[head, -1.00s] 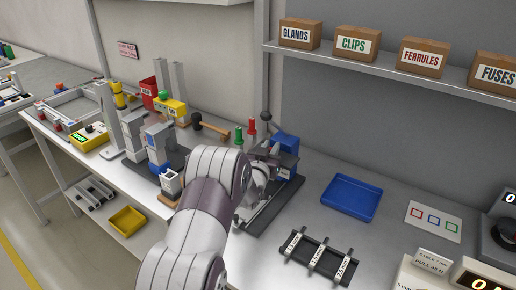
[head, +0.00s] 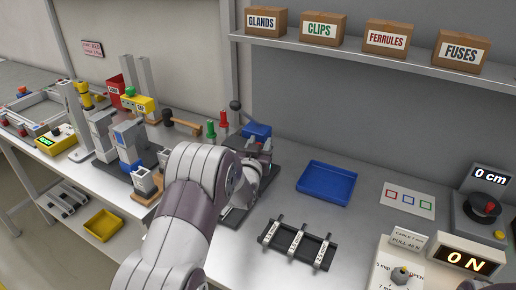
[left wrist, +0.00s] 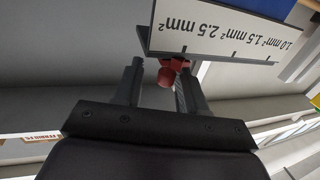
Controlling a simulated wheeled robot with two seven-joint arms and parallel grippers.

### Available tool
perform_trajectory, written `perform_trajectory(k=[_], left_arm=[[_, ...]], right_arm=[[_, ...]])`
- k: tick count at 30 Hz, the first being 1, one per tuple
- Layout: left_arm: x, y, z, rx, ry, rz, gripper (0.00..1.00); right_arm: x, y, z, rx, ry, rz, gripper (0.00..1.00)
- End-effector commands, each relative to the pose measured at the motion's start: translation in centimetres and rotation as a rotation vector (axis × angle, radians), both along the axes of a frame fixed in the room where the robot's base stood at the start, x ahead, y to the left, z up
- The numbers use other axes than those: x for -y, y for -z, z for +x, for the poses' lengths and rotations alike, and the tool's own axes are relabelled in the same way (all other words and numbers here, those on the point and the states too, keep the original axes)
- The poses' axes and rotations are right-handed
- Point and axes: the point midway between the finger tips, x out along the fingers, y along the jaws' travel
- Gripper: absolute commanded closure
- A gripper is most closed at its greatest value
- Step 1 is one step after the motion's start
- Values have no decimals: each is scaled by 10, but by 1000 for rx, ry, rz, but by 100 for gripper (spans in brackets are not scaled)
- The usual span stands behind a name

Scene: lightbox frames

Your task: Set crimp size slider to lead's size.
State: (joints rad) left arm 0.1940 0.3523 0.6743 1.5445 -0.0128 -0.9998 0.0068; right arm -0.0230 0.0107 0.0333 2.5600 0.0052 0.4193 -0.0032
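The crimp station (head: 257,131), with a blue block on top, stands on a dark base at mid-bench, partly hidden by my left arm. In the left wrist view its white scale plate (left wrist: 225,32) reads 1.0, 1.5 and 2.5 mm², upside down. A red slider knob (left wrist: 167,76) sits below the plate, near the tick at the 2.5 end. My left gripper (left wrist: 160,75) is open, with the knob between its fingers, closer to the right one; contact is unclear. It is small and partly hidden in the head view (head: 257,146). My right gripper is not in view.
A black rack (head: 316,251) holds three labelled strips, text too small to read. A blue tray (head: 327,182) lies behind it. A pull tester showing 0 N (head: 468,260) and a 0 cm device (head: 486,208) stand right. The shelf (head: 370,60) holds labelled boxes.

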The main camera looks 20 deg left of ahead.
Motion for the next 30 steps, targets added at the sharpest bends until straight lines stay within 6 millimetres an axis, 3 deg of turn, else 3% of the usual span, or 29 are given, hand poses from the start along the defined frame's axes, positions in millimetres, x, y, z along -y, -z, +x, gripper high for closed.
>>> perform_trajectory(k=[5,12,18,30], left_arm=[[4,1,-21,0,0,0,59],[16,2,-81,-1,1,1,59],[23,0,-116,-1,1,1,59],[25,0,-124,-1,1,1,59]], right_arm=[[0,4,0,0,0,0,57],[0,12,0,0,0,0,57],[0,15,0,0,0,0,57],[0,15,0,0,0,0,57]])
